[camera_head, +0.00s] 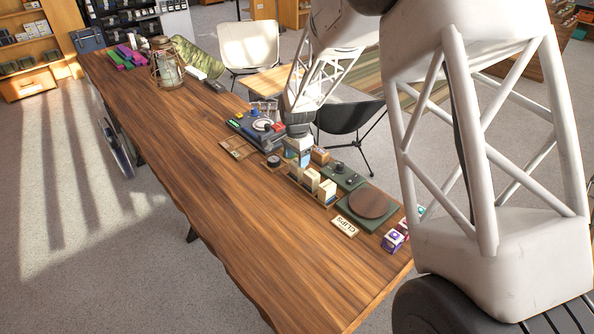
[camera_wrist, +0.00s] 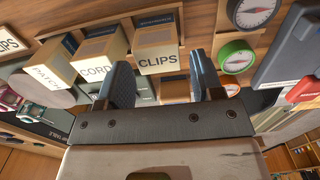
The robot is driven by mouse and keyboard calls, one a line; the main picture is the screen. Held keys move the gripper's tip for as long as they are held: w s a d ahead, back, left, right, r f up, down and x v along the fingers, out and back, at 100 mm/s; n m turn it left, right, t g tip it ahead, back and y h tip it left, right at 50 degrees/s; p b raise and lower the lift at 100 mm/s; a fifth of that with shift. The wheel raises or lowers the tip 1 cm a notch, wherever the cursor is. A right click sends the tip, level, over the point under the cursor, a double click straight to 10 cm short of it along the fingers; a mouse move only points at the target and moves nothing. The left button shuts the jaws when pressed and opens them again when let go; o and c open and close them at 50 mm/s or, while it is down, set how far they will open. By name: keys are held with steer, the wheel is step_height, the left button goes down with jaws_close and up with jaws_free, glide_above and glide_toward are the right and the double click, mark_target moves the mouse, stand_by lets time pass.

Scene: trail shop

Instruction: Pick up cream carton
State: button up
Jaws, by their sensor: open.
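In the wrist view, pale cream and tan cartons stand in a row, lettered PATCH (camera_wrist: 52,70), CORD (camera_wrist: 97,65) and CLIPS (camera_wrist: 158,55). I cannot tell which one is the cream carton. My gripper (camera_wrist: 160,68) has two blue-grey fingers spread apart with nothing held between them. The CLIPS carton shows beyond and between the fingertips. A tan box (camera_wrist: 175,88) shows lower between the fingers. In the head view, my gripper (camera_head: 300,157) hangs over the back end of the wooden carton tray (camera_head: 297,182), above small cream cartons (camera_head: 327,189).
A round brown board (camera_head: 369,203) on a green base and a CLIPS sign (camera_head: 344,228) lie near the tray. A purple box (camera_head: 393,241) stands at the table's right edge. A grey-blue device (camera_head: 257,130) sits behind. The front of the wooden table (camera_head: 230,200) is clear.

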mark_target(297, 162)
steer(key=shift+s+f, duration=0.1)
steer(key=shift+f, duration=2.5)
steer(key=c, duration=0.7)
